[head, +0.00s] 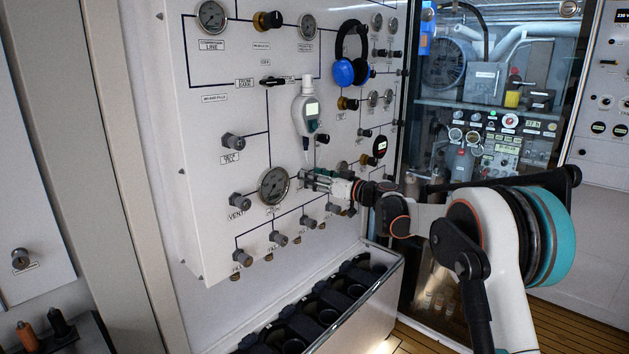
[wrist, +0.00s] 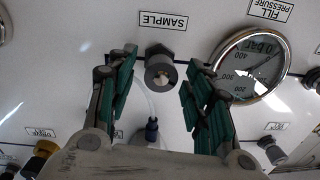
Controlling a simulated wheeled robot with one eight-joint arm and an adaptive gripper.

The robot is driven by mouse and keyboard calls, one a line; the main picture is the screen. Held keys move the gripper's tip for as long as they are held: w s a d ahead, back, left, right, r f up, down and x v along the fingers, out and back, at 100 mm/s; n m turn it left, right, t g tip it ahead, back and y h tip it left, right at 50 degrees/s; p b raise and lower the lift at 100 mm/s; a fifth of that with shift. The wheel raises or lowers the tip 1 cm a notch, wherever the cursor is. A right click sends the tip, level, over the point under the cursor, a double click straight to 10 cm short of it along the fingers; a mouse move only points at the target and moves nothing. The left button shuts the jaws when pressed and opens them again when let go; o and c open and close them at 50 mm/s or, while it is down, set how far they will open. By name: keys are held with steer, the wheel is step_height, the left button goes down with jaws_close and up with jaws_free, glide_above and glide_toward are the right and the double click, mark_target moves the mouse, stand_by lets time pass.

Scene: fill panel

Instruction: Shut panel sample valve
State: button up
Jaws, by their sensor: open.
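The sample valve (wrist: 159,73) shows in the wrist view as a dark round knob with a pale centre, beside the upside-down SAMPLE label (wrist: 163,21). My gripper (wrist: 158,88) is open, with one green-padded finger on each side of the knob in the picture. Clear gaps show between knob and fingers; I cannot tell how far the tips are from the panel.
The fill pressure gauge (wrist: 249,64) is close to one finger. A clear tube and blue fitting (wrist: 152,130) lie between the fingers. A handheld analyser (head: 306,114) and blue headphones (head: 351,72) hang above my gripper. A cylinder trough (head: 382,300) stands below the panel.

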steer(key=c, duration=1)
steer(key=shift+c, duration=0.2)
steer(key=m+p, duration=0.1)
steer(key=m, duration=0.6)
steer(key=m+p, duration=0.1)
steer(key=m, duration=0.6)
steer(key=shift+w+d+f+t, duration=0.1)
steer(key=shift+f+t, duration=0.05)
steer(key=shift+t, duration=0.25)
